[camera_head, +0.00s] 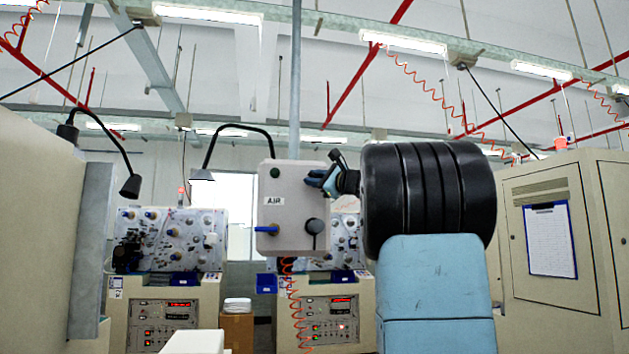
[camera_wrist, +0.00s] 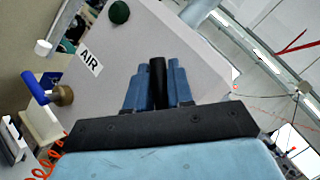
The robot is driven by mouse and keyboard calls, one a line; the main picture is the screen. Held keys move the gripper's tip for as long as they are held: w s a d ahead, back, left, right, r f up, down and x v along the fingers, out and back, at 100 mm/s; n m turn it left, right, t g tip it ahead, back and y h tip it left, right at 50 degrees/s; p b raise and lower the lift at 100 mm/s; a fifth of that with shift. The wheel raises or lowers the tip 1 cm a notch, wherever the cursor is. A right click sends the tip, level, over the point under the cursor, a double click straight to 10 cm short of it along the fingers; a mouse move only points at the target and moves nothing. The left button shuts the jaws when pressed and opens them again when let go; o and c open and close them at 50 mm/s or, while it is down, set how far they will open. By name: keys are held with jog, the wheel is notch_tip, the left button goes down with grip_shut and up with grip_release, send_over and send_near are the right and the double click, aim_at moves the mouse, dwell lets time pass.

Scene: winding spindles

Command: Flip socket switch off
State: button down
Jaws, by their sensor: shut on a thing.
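A pale grey box (camera_head: 290,200) with an AIR label hangs in the middle of the head view; it also fills the upper part of the wrist view (camera_wrist: 185,50). My gripper (camera_head: 316,182) is at the box's upper right face, its blue fingers towards the box. In the wrist view my gripper (camera_wrist: 157,85) is shut on a narrow black piece (camera_wrist: 157,75), seemingly the socket switch. The fingers hide most of it, so its setting cannot be told. A round black fitting (camera_head: 314,227) sits lower right on the box.
A green button (camera_head: 275,173) and a blue-handled valve (camera_head: 267,229) are on the box's left side. A red coiled hose (camera_head: 292,300) hangs below. Winding machines (camera_head: 165,280) stand behind. Beige cabinets (camera_head: 560,240) flank the right.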

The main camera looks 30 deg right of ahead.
jog(key=n+g, duration=0.2)
jog(key=n, duration=0.1)
jog(key=shift+a+f, duration=0.1)
jog(key=shift+f, duration=0.05)
jog(key=shift+w+f+n+g+h, duration=0.15)
jog(key=shift+n+g+h, duration=0.45)
jog(key=shift+n+g, duration=0.7)
jog(key=shift+f+n, duration=0.1)
jog(key=shift+n, duration=0.2)
jog(key=c, duration=1.1)
grip_release()
jog(key=shift+r, duration=0.2)
jog(key=shift+s+r, duration=0.1)
jog(key=shift+s, duration=0.45)
jog(key=v, duration=1.2)
jog(key=shift+s+d, duration=0.25)
jog(key=shift+s, duration=0.15)
